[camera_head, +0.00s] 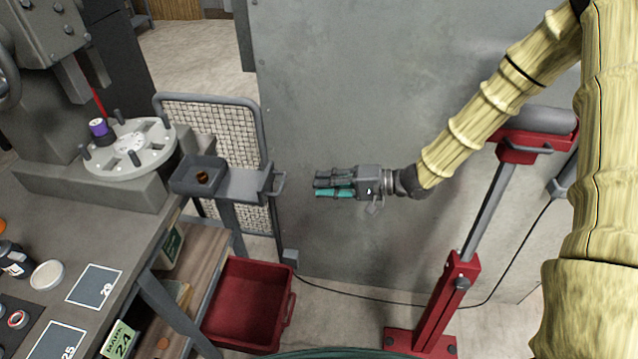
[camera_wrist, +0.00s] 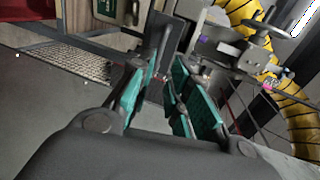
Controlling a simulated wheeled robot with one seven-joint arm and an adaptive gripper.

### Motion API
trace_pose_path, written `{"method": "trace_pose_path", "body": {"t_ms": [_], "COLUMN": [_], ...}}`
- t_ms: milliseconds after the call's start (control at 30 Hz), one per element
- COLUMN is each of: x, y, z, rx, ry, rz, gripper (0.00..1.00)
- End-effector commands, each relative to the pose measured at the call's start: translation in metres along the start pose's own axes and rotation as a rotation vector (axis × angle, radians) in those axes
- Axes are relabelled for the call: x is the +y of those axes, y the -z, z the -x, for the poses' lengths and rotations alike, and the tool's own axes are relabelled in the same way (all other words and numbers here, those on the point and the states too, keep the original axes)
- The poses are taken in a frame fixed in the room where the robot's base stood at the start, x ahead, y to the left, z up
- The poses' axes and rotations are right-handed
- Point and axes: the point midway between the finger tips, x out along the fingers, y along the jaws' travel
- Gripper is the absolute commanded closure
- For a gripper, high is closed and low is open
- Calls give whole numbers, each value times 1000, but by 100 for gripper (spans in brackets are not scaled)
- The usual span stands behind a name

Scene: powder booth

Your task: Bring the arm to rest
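My gripper (camera_head: 325,188) is held out in mid-air in front of the grey metal panel, right of the workbench, in the head view. Its fingers point left and have teal pads. My arm (camera_head: 490,105), in a yellowish sleeve, reaches down to it from the upper right. In the wrist view the two teal-padded fingers of my gripper (camera_wrist: 163,95) stand apart with a gap between them. I see nothing held between them.
A workbench (camera_head: 50,220) at left carries a round indexing plate (camera_head: 130,150) and a small grey tray (camera_head: 198,163). A red bin (camera_head: 245,318) sits on the floor. A red stand (camera_head: 450,290) with a roller rises at right. A mesh guard (camera_head: 225,130) stands behind the bench.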

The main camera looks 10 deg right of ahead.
Motion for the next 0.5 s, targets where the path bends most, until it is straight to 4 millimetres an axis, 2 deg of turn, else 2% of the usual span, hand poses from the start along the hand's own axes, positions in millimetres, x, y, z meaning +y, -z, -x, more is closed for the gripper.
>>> {"method": "trace_pose_path", "body": {"t_ms": [367,500], "x": [0,7], "y": [0,-3], "z": [0,-3], "rx": [0,11], "ry": [0,-15], "rz": [0,3], "gripper": [81,81]}}
